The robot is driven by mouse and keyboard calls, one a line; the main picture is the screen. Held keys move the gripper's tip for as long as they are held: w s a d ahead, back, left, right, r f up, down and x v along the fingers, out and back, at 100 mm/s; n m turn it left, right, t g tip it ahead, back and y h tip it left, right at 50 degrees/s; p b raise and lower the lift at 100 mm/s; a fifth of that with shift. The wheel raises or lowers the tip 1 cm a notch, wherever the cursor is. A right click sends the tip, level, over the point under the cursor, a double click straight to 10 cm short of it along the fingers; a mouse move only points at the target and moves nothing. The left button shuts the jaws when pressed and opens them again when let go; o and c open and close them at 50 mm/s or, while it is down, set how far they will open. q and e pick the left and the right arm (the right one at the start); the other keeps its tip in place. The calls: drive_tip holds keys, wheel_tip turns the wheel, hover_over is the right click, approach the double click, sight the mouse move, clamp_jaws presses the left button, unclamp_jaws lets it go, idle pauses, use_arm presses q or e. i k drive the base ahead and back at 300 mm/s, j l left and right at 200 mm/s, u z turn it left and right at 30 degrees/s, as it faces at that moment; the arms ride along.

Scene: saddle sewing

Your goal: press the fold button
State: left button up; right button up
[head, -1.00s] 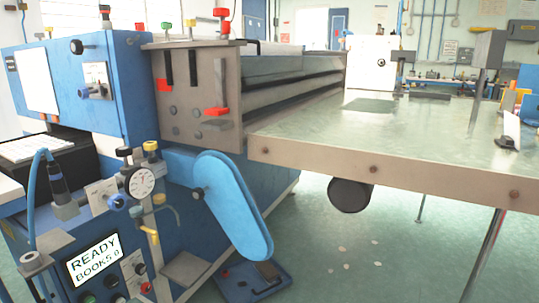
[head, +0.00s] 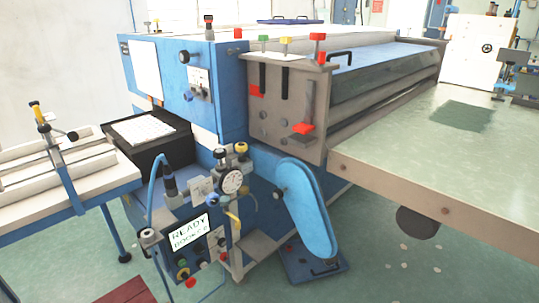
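A blue sewing machine (head: 187,75) stands in the middle of the head view. On its lower front is a small control box with a lit display (head: 189,231) reading "READY" and a second line that looks like "BOOKS 0". Small buttons sit below and beside the display, among them a green one (head: 182,262) and a red one (head: 190,283). Their labels are too small to read, so I cannot tell which is the fold button. Neither of my grippers is in view.
A pressure gauge (head: 232,181) and hoses sit just above the control box. A blue foot pedal (head: 315,262) is on the floor. A pale table (head: 400,170) extends right, and a feed rack (head: 70,175) stands left. Green floor lies open in front.

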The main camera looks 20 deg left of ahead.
sight(182, 263)
drive_tip(key=u, duration=1.3)
